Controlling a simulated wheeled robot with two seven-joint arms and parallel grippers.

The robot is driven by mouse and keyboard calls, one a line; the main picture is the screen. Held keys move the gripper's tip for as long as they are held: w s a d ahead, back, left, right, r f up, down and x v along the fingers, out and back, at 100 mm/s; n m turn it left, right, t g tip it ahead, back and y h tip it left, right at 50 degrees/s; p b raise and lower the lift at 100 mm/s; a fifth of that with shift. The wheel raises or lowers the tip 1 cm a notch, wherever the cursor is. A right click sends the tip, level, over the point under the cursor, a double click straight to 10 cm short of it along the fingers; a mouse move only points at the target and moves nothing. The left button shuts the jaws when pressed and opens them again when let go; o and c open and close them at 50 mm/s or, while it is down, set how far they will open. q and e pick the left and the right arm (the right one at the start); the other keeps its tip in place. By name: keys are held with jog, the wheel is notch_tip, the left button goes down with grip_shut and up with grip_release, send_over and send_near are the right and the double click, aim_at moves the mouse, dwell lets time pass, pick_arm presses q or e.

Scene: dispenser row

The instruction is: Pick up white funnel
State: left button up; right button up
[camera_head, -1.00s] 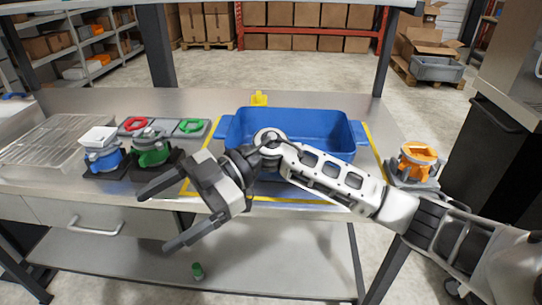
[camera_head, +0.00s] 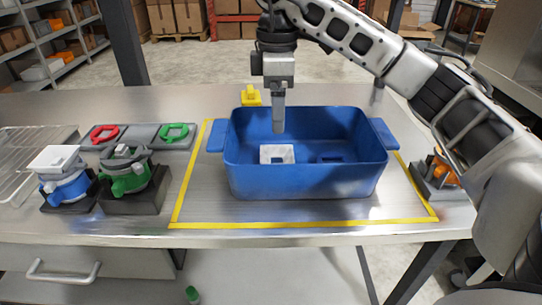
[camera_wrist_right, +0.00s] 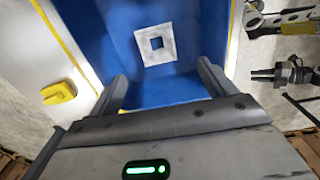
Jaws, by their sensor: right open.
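A white square piece with a square opening (camera_head: 265,152), which looks like the white funnel, lies on the floor of the blue bin (camera_head: 300,182), left of its middle. It also shows in the right wrist view (camera_wrist_right: 149,58), ahead of the fingers. My right gripper (camera_head: 278,128) points down over the bin, with its tip just above the white piece. In the right wrist view my right gripper (camera_wrist_right: 162,72) is open, with nothing between its fingers. My left gripper is not in view.
Left of the bin stand a blue dispenser with a white top (camera_head: 65,187) and a green dispenser (camera_head: 128,178). Red (camera_head: 104,134) and green (camera_head: 175,131) rings lie behind them. A yellow piece (camera_head: 251,97) stands behind the bin. An orange dispenser (camera_head: 445,172) is at right, partly hidden.

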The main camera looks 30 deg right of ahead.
send_over(277, 155)
jog(key=s+a, duration=0.1)
jog(key=s, duration=0.1)
notch_tip(277, 155, down, 7)
jog(key=shift+a, duration=0.15)
jog(key=f, duration=0.4)
jog(key=shift+w+d+f+p, duration=0.25)
jog(key=shift+w+f+p, duration=0.05)
jog(key=shift+w+f, duration=0.1)
jog(key=shift+f, duration=0.35)
jog(key=c, duration=1)
